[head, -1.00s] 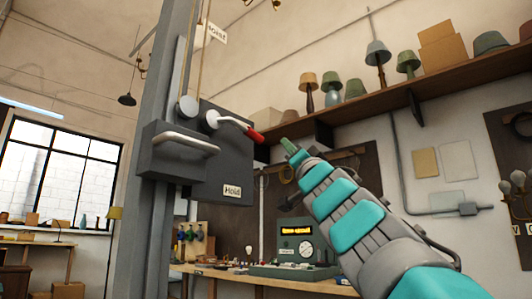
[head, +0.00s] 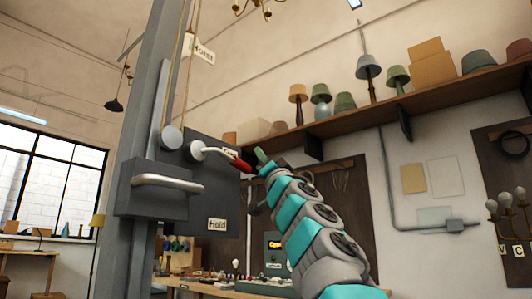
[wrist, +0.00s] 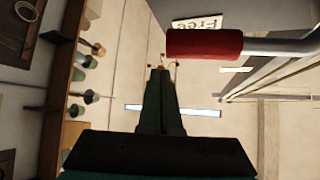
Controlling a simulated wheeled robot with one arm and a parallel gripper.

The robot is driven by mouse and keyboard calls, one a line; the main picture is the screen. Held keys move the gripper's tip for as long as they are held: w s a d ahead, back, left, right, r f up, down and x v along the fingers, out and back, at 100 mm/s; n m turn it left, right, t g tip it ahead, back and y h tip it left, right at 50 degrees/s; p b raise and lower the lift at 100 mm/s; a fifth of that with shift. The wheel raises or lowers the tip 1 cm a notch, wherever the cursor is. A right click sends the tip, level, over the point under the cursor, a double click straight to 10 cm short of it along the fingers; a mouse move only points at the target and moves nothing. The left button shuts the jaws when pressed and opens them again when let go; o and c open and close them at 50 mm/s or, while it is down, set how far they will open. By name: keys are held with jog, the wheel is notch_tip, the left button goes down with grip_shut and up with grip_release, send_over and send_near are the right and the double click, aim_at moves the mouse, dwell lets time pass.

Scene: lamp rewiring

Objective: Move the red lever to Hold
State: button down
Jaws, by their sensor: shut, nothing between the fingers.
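The lever has a pale metal shaft and a red grip (head: 242,165). In the head view it points right and slightly down from its pivot on a dark grey box (head: 205,185). A "Hold" label (head: 217,224) is low on the box. A partly hidden label (head: 230,153) is just above the grip; the wrist view reads it as "Free" (wrist: 198,22). My gripper (head: 261,156) is shut and empty, just right of the grip's end. In the wrist view its fingertips (wrist: 160,74) are beside the red grip (wrist: 204,44); I cannot tell if they touch.
The box is on a grey column (head: 150,80) with a pale handle bar (head: 168,182) and ropes above, where a tag (head: 199,49) hangs. A shelf of lamps (head: 420,100) runs along the right wall. A workbench (head: 225,290) stands below, behind my arm.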

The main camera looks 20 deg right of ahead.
jog(key=shift+s+a+f+b, duration=0.1)
jog(key=shift+a+f+b, duration=0.3)
jog(key=shift+f+b, duration=0.4)
jog(key=shift+s+a+f+b, duration=0.1)
jog(key=shift+a+f+b, duration=0.25)
jog(key=shift+f+b, duration=0.4)
jog(key=shift+s+f+m+h, duration=0.15)
jog(key=shift+f+m+h, duration=0.1)
jog(key=shift+m+h, duration=0.25)
